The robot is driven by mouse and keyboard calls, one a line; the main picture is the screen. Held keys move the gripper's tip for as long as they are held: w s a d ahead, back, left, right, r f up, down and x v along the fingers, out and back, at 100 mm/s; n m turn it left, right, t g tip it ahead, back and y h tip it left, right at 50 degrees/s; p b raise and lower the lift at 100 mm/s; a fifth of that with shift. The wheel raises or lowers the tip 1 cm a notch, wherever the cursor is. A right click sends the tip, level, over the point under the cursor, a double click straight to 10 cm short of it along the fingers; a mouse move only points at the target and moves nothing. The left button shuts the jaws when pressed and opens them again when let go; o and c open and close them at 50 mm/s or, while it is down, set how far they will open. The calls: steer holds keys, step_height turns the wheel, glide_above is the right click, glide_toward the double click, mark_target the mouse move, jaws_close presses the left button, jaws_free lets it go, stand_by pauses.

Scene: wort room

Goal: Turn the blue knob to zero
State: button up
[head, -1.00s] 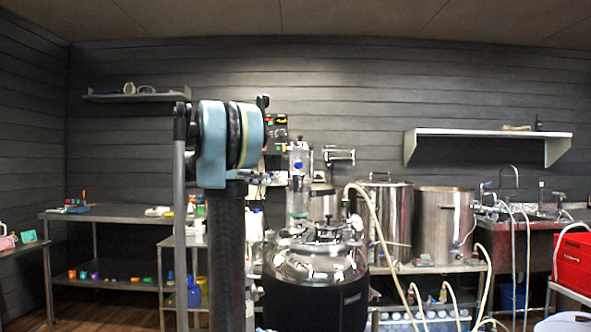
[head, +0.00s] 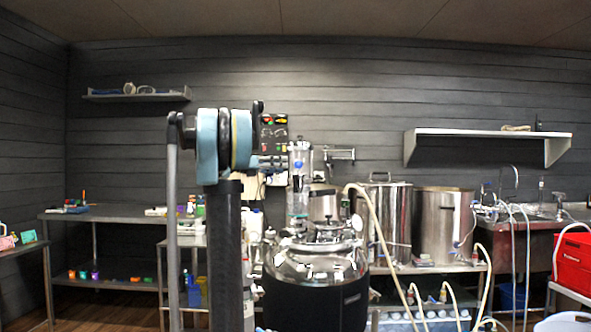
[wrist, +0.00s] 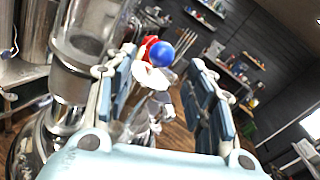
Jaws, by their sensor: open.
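The blue knob (wrist: 161,54) is a round blue ball beside a red part and a white fitting, next to a clear glass cylinder (wrist: 92,35) in the wrist view. My gripper (wrist: 164,66) is open, with its two blue-padded fingers on either side of the picture. The knob shows between the fingertips, seemingly beyond them; I see no contact. In the head view a small blue spot (head: 299,167) shows on the glass column above the steel vessel (head: 315,262). My arm hides part of the scene there, and my gripper is not clear. No zero mark can be read.
The shiny vessel with its glass column stands close in front of me. Steel pots (head: 444,224) and hoses stand to its right. A steel table (head: 110,214) with small items stands at the left. A red crate (head: 573,262) is at the far right.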

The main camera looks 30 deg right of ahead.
mark_target(298, 165)
steer(key=x, duration=0.8)
steer(key=shift+d, duration=0.15)
steer(key=c, duration=1.1)
